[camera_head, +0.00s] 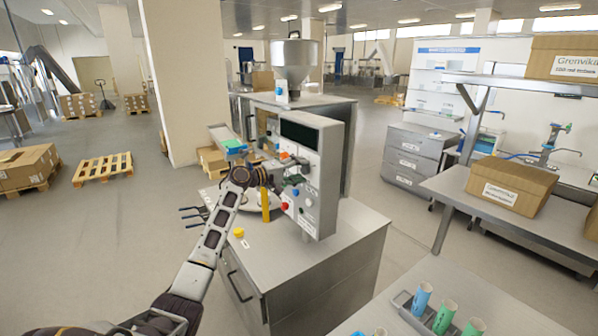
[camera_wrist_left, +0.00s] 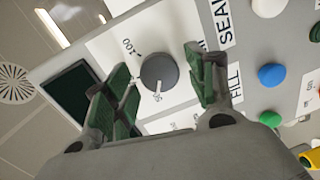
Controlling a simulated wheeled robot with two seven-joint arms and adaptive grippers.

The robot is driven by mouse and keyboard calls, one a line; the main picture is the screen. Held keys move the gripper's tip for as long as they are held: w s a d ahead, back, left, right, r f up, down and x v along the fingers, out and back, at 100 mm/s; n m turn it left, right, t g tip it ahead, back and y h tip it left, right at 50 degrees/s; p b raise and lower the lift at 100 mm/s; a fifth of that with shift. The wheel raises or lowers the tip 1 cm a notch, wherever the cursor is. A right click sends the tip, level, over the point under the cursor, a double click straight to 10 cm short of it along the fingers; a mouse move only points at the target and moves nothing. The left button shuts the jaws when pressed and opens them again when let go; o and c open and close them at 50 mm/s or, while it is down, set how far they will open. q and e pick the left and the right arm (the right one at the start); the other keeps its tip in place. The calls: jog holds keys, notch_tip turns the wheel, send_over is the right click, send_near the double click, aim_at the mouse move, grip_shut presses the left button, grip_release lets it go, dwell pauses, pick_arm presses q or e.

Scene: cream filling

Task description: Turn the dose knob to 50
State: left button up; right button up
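The dose knob (camera_wrist_left: 158,73) is a round dark grey dial with a white pointer mark on a white panel plate, in the left wrist view. A printed "100" lies to its upper left; the pointer is on the lower side, beside a small label that is hard to read. My left gripper (camera_wrist_left: 156,60) is open, its green-padded fingers on either side of the knob with gaps visible; contact cannot be told. In the head view my left gripper (camera_head: 288,174) is at the front of the grey control box (camera_head: 328,165) and hides the knob. My right gripper is not in view.
The wrist view shows a blue button (camera_wrist_left: 271,75), a green button (camera_wrist_left: 270,118) and a dark display (camera_wrist_left: 72,98) near the knob. The control box stands on a metal cabinet (camera_head: 330,245). A rack with coloured tubes (camera_head: 420,312) is at the front right.

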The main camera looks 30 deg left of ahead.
pick_arm(q)
jog(key=shift+s, duration=0.1)
dwell(0.3)
jog(key=f+v, duration=0.1)
jog(key=v, duration=1)
jog(key=shift+s+a+r, duration=0.25)
jog(key=shift+s+r, duration=0.15)
jog(key=shift+r, duration=0.05)
dwell(0.3)
